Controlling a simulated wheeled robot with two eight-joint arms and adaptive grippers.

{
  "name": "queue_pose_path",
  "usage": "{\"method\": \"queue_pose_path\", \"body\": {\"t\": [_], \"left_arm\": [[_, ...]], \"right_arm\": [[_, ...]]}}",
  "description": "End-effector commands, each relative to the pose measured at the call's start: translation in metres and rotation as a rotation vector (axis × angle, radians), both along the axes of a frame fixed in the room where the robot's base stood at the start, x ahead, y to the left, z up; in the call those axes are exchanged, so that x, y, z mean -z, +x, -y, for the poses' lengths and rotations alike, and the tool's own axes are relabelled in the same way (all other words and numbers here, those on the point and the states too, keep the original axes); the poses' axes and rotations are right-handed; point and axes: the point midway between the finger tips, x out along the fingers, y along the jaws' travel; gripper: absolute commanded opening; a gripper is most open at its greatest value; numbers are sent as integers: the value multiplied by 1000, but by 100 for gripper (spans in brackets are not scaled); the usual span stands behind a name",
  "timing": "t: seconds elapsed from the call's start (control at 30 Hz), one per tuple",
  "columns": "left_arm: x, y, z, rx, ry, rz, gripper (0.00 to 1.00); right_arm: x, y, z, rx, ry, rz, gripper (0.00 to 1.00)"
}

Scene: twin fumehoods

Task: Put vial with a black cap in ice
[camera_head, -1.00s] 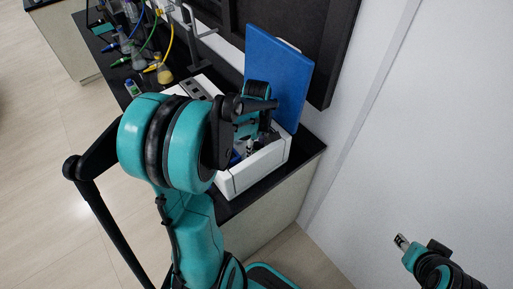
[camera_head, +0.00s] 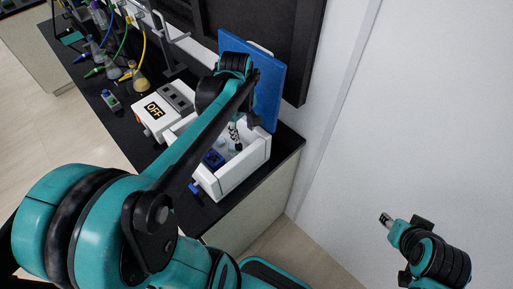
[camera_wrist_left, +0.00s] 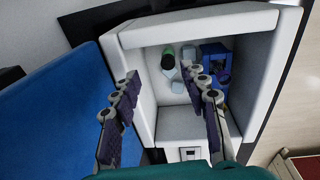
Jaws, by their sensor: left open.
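The white ice box (camera_head: 258,153) stands open on the black bench and also shows in the left wrist view (camera_wrist_left: 262,75). Inside it are pale ice cubes (camera_wrist_left: 190,53). A small round item with a dark top and green edge (camera_wrist_left: 168,60), apparently the capped vial, sits among the ice. My left gripper (camera_wrist_left: 159,76) is open above the box, its fingers apart and nothing held between them. In the head view, the left gripper (camera_head: 234,136) hangs over the box opening. My right gripper (camera_head: 386,220) is away at the lower right, small in view.
A blue rack (camera_wrist_left: 216,57) sits in the box's right part in the wrist view. The blue lid (camera_head: 268,90) stands upright behind the box. A device reading OFF (camera_head: 153,111) stands beside it, with flasks (camera_head: 137,80) farther left. A white wall rises at right.

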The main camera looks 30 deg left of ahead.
Motion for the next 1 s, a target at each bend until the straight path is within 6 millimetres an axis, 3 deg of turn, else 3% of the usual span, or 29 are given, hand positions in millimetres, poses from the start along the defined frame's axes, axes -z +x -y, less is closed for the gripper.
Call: {"method": "queue_pose_path", "body": {"t": [0.03, 0.2, 0.43, 0.6, 0.87, 1.0], "left_arm": [[-4, -9, 18, 125, 24, 43, 44], [-10, -35, 71, 632, 163, 216, 44], [-4, -62, 115, 1130, 369, 382, 44], [-1, -68, 125, 1262, 441, 424, 44], [-1, -67, 126, 1272, 446, 426, 44], [11, -67, 126, 1271, 445, 425, 44]], "right_arm": [[0, 0, 0, 0, 0, 0, 40], [0, 0, 0, 0, 0, 0, 40], [0, 0, 0, 0, 0, 0, 40], [0, 0, 0, 0, 0, 0, 40], [0, 0, 0, 0, 0, 0, 40], [12, 0, 0, 0, 0, 0, 40]]}}
